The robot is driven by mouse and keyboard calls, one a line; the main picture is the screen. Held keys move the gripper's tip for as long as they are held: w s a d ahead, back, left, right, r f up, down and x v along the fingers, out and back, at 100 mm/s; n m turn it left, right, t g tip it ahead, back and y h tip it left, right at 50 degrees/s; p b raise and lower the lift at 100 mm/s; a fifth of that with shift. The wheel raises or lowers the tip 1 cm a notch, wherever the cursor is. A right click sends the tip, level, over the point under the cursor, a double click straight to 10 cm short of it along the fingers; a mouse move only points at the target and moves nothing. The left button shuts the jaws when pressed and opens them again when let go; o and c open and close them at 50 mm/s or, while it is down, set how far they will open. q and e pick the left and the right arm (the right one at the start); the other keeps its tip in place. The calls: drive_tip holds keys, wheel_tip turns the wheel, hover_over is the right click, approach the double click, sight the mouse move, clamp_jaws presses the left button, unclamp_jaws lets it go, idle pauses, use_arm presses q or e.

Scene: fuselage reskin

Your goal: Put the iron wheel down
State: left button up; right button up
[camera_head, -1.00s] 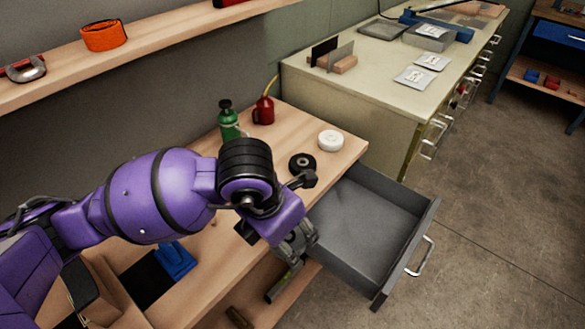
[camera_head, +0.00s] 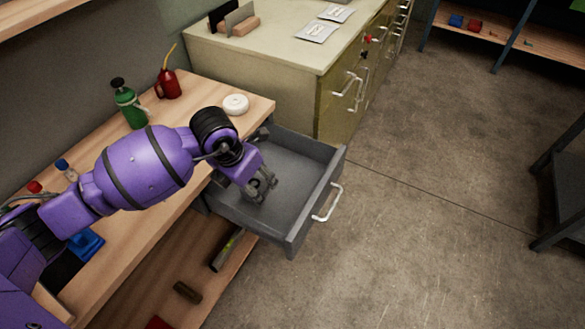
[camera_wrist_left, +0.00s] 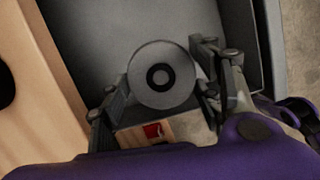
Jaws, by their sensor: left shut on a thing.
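In the head view the wheel is mostly hidden by the gripper. My right gripper is not in view.
A white roll (camera_head: 236,104), a green bottle (camera_head: 129,106) and a red oil can (camera_head: 168,86) stand on the wooden bench (camera_head: 196,90). A beige cabinet (camera_head: 290,50) stands behind the drawer. The visible drawer floor looks empty. Open floor lies to the right.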

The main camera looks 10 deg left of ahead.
use_arm(q)
drive_tip(key=shift+w+d+f+m, duration=0.1)
drive_tip(key=shift+w+d+m, duration=0.3)
drive_tip(key=shift+w, duration=0.45)
drive_tip(key=shift+w+d+f, duration=0.1)
drive_tip(key=shift+d+f, duration=0.15)
hover_over(265, 204)
drive_tip(key=f, duration=0.5)
drive_tip(key=shift+s+a+f, duration=0.1)
drive_tip(key=shift+s+a, duration=0.25)
drive_tip(key=shift+f, duration=2.1)
drive_tip(key=shift+f, duration=0.1)
drive_tip(key=o, duration=1.8)
drive_tip(key=shift+f, duration=0.1)
drive_tip(key=v, duration=1.2)
drive_tip(key=shift+a+p, duration=0.15)
drive_tip(key=shift+p, duration=0.15)
